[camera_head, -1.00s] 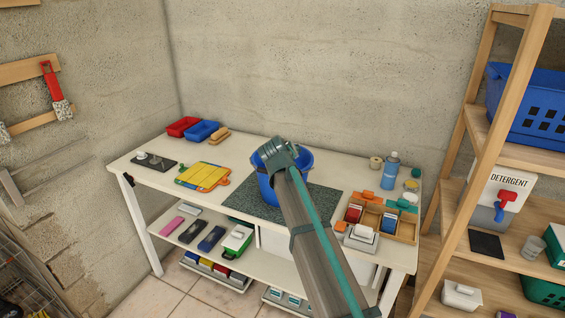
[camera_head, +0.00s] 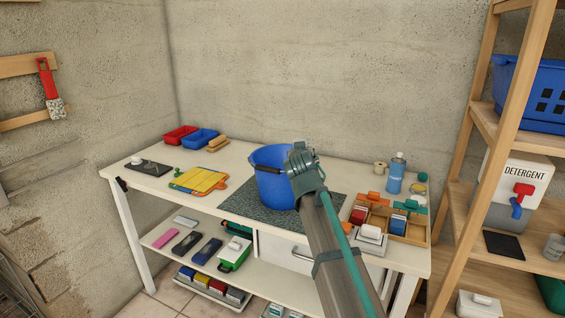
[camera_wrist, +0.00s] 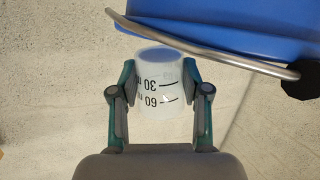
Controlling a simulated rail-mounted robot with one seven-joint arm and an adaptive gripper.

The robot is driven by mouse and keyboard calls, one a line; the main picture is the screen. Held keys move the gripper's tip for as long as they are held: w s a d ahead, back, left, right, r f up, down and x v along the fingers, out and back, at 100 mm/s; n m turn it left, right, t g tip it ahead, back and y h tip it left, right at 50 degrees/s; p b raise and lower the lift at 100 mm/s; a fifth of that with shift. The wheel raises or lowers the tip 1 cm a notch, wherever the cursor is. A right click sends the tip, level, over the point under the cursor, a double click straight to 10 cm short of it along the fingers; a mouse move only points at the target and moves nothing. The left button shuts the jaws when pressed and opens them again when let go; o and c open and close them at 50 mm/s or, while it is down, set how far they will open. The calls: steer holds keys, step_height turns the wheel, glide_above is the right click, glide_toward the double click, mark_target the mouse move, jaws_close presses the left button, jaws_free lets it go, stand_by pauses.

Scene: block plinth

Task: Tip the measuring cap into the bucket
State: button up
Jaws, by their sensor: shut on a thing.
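The measuring cap (camera_wrist: 160,85) is a translucent white cup with black 30 and 60 marks, which appear upside down in the wrist view. My gripper (camera_wrist: 160,95) is shut on it, one finger on each side. The blue bucket (camera_head: 270,185) stands on a dark speckled mat (camera_head: 325,206) on the white table. In the wrist view the bucket (camera_wrist: 235,30) fills the upper right, with its metal handle close to the cap. In the head view my gripper (camera_head: 301,155) is at the bucket's right side near rim height, and the cap is hidden.
To the right stand a wooden divided box (camera_head: 415,232), a blue bottle (camera_head: 395,175) and a tape roll (camera_head: 380,167). Red (camera_head: 180,135) and blue trays (camera_head: 200,138) and a yellow board (camera_head: 200,179) lie left. A wooden shelf (camera_head: 470,150) rises at the right.

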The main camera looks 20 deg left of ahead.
steer(key=shift+s+d+r+m+t+y+b, duration=0.15)
steer(key=shift+d+r+m+t+y+b, duration=0.25)
steer(key=shift+b, duration=1)
steer(key=shift+d+r, duration=0.1)
steer(key=shift+r, duration=0.3)
